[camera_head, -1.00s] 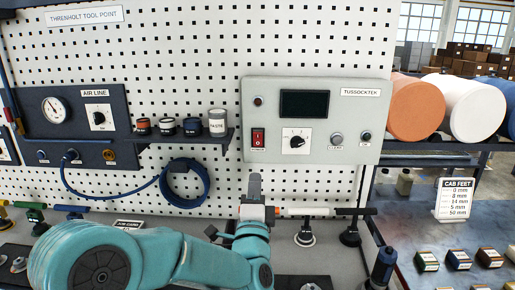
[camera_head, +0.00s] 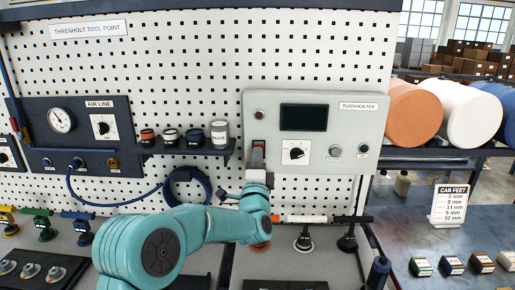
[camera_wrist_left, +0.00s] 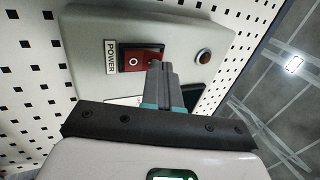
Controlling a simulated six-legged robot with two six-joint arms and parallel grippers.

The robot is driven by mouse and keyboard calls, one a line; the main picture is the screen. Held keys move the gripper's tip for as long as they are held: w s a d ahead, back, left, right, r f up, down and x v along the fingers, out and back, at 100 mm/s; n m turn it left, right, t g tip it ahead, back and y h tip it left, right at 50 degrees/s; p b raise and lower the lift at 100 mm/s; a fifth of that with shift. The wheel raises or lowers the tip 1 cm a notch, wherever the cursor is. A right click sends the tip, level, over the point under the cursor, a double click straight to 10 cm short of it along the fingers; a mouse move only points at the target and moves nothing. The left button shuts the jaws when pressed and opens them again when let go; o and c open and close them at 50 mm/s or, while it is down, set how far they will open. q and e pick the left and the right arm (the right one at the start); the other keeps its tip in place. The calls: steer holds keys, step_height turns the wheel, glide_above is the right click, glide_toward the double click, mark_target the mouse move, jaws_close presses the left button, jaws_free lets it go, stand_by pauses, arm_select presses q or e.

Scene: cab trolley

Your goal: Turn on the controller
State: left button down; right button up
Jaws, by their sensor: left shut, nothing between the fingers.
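The controller (camera_head: 350,110) is a pale grey box on the pegboard, with a dark blank screen (camera_head: 303,118), a black dial (camera_head: 296,153) and small round knobs. Its red power switch is mostly hidden behind my left gripper (camera_head: 258,150) in the head view. In the left wrist view the red rocker switch (camera_wrist_left: 133,61) shows an "O" mark beside the POWER label (camera_wrist_left: 112,56). My left gripper also shows there (camera_wrist_left: 157,66), shut and empty, its tips at the switch's right end. I cannot tell if they touch it. My right gripper is not in view.
An air line panel (camera_head: 85,120) with gauge and a shelf of small pots (camera_head: 218,134) are left of the controller. A blue hose coil (camera_head: 187,188) hangs below. A torch-like tool on stands (camera_head: 305,219) lies right of my arm.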

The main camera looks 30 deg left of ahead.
arm_select(q)
steer(key=shift+w+a+r, duration=0.1)
steer(key=shift+w+a, duration=0.1)
steer(key=shift+w, duration=0.3)
steer(key=shift+w+a+r+g+p, duration=0.1)
steer(key=shift+w+r+g+p, duration=0.1)
steer(key=shift+r+g+p, duration=0.45)
steer(key=shift+f+t, duration=0.25)
steer(key=shift+f, duration=0.3)
